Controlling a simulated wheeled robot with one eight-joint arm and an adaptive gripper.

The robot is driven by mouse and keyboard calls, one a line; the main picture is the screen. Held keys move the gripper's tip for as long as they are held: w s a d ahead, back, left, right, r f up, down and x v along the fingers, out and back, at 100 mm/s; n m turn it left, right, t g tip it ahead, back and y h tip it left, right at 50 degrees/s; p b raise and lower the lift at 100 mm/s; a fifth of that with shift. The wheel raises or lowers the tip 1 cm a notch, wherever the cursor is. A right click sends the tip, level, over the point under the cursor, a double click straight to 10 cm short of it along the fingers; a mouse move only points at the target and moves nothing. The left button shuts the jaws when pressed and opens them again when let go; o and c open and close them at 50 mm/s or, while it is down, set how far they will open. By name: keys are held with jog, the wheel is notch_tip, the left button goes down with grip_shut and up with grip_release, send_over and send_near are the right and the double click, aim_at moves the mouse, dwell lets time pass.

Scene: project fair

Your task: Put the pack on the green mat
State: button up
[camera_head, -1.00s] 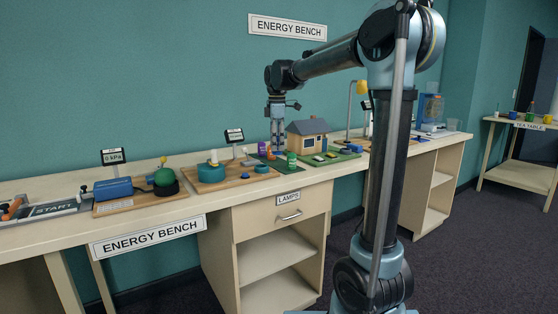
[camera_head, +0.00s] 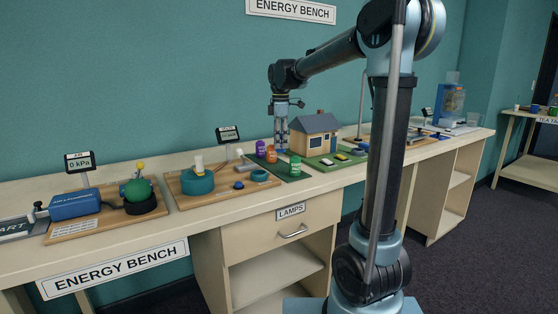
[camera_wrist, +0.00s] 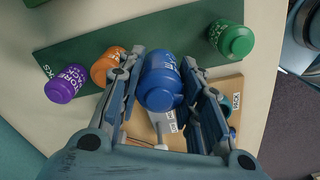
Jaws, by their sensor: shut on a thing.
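My gripper (camera_wrist: 162,100) is shut on a blue pack (camera_wrist: 160,84), a rounded canister with white lettering, in the wrist view. The dark green mat (camera_wrist: 105,35) lies beyond and beside the blue pack. Whether the pack touches anything below is unclear. An orange pack (camera_wrist: 107,66) and a purple pack (camera_wrist: 68,82) stand at the mat's left, the orange one close to my left finger. A green pack (camera_wrist: 232,40) stands at its right end. In the head view my gripper (camera_head: 281,146) points down behind the mat (camera_head: 282,170); the blue pack cannot be made out there.
A model house (camera_head: 314,135) stands just right of my gripper. A wooden board with a teal round part (camera_head: 197,181) is left of the mat. A pump board with a blue box (camera_head: 76,205) is farther left. The bench front carries a LAMPS drawer (camera_head: 292,222).

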jog(key=shift+f, duration=3.25)
jog(key=o, duration=1.2)
jog(key=shift+f, duration=0.1)
notch_tip(320, 180, up, 12)
jog(key=shift+r, duration=0.1)
